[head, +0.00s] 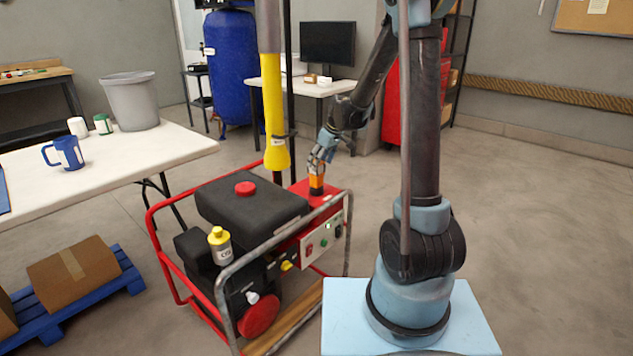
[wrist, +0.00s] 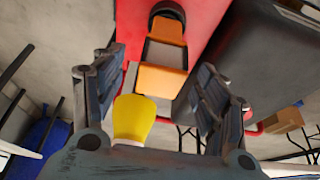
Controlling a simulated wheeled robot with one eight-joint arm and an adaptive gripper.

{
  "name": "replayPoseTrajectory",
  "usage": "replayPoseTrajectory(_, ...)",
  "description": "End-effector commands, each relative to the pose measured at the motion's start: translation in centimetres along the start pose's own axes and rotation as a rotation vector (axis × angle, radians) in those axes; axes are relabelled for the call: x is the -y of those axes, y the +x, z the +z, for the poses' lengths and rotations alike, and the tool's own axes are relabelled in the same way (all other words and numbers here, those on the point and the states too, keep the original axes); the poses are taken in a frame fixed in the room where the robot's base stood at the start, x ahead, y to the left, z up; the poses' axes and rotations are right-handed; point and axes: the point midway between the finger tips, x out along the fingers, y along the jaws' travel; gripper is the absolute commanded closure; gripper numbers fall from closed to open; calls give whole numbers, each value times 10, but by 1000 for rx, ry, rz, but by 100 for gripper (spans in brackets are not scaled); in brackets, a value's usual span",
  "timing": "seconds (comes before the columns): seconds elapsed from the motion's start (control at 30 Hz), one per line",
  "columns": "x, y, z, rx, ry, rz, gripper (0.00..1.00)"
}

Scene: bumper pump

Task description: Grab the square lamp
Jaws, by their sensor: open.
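The square lamp (head: 317,184), a small orange and black block, stands on the red top of the generator (head: 318,193). In the wrist view, the lamp (wrist: 162,80) shows its orange body, grey panel and dark round end between the fingers. My gripper (head: 321,161) is just above the lamp in the head view, pointing down. In the wrist view, my gripper (wrist: 158,66) is open, with one finger on each side of the lamp and visible gaps. I cannot tell how far down the fingers reach around it.
A yellow-sleeved post (head: 274,110) stands close behind the generator. The generator's tube frame (head: 275,232) and black tank (head: 250,207) are beside the lamp. A yellow-capped bottle (head: 220,246) stands on the front part. A white table (head: 150,150) is at left. Open floor lies at right.

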Motion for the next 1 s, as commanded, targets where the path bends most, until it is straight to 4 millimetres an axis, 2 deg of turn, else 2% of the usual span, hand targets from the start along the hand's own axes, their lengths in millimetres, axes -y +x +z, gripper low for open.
replayPoseTrajectory(0.5, 1, 48, -2, 0, 0, 0, 33)
replayPoseTrajectory(0.83, 2, 51, -1, 0, 0, 0, 33)
replayPoseTrajectory(1.0, 2, 51, -1, 0, 0, 0, 72)
